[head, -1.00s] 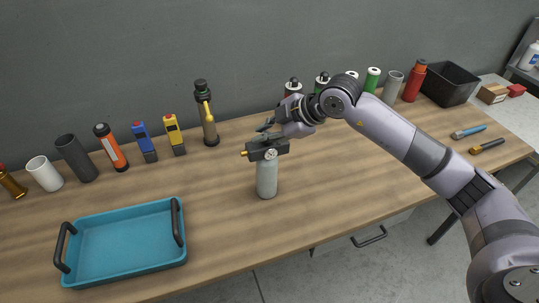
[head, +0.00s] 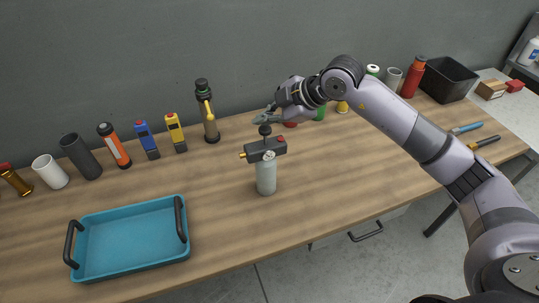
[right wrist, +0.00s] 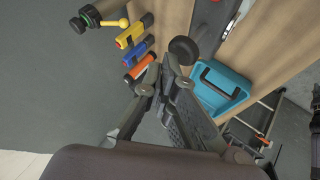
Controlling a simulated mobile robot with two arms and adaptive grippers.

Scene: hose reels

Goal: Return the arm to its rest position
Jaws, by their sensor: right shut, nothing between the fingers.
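My right gripper (head: 264,117) comes in from the right in the head view. It is shut and empty, just above and behind the black knob (head: 265,130) of a grey canister (head: 266,178). The canister stands upright on the bench and has a dark head with a brass nozzle and a red part. In the right wrist view the closed fingers (right wrist: 172,72) are close to the round black knob (right wrist: 183,50); I cannot tell whether they touch it. My left gripper is not in view.
A blue tray (head: 128,274) with black handles lies at the front left of the bench (head: 350,190). Several bottles, yellow and blue devices and a brass-coloured fitting (head: 210,118) line the back. A black bin (head: 448,80) stands at right.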

